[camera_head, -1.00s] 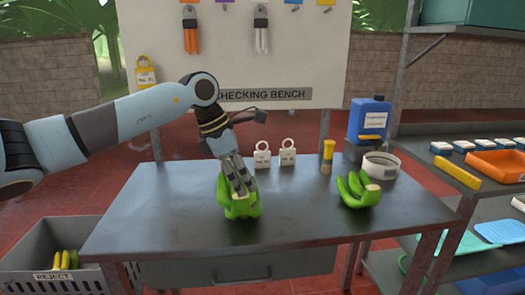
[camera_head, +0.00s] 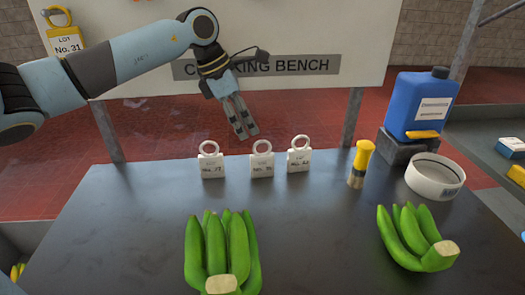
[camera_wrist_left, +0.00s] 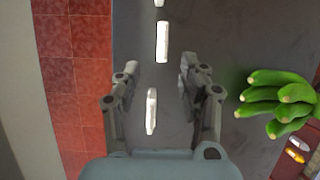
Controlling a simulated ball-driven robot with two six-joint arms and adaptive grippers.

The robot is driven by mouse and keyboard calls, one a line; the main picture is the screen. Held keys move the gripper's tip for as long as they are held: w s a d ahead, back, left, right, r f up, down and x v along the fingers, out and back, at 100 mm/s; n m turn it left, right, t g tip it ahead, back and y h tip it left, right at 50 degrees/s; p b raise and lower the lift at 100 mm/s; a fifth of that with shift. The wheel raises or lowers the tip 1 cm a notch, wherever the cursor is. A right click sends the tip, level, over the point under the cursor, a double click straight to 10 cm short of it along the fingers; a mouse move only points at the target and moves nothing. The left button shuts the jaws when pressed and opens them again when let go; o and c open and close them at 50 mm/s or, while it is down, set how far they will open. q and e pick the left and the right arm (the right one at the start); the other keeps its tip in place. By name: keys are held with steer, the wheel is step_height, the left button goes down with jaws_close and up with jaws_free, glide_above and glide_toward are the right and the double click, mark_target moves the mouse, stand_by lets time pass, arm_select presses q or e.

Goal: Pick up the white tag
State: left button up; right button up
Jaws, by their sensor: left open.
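Three white tags with ring tops stand upright in a row near the bench's back edge: the left tag (camera_head: 211,167), the middle tag (camera_head: 262,166) and the right tag (camera_head: 299,161). Their small print is hard to read. My left gripper (camera_head: 247,134) is open and empty, raised above the row with its fingers pointing down. In the left wrist view, the gripper (camera_wrist_left: 158,67) has a white tag (camera_wrist_left: 151,111) showing between its fingers, apart from both. Another white tag (camera_wrist_left: 162,42) shows beyond the fingertips. My right gripper is out of view.
Two green banana bunches lie in front, the left bunch (camera_head: 221,255) and the right bunch (camera_head: 415,238). A yellow-topped brush (camera_head: 360,163), a white tape roll (camera_head: 435,177) and a blue jug (camera_head: 419,103) stand at the right. A yellow lot tag (camera_head: 65,36) hangs on the board behind.

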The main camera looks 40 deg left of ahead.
mark_target(262, 154)
arm_select(q)
steer(key=x, duration=0.4)
steer(key=shift+d, duration=0.15)
steer(key=shift+d+f, duration=0.1)
steer(key=shift+f, duration=0.2)
steer(key=p+x, duration=0.1)
steer(key=x, duration=0.4)
steer(key=shift+w+d+f+p, duration=0.1)
steer(key=shift+d+f+p, duration=0.05)
steer(key=shift+f+p, duration=0.2)
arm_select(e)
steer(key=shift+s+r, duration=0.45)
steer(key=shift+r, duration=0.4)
arm_select(q)
steer(key=shift+c, duration=0.9)
jaws_close()
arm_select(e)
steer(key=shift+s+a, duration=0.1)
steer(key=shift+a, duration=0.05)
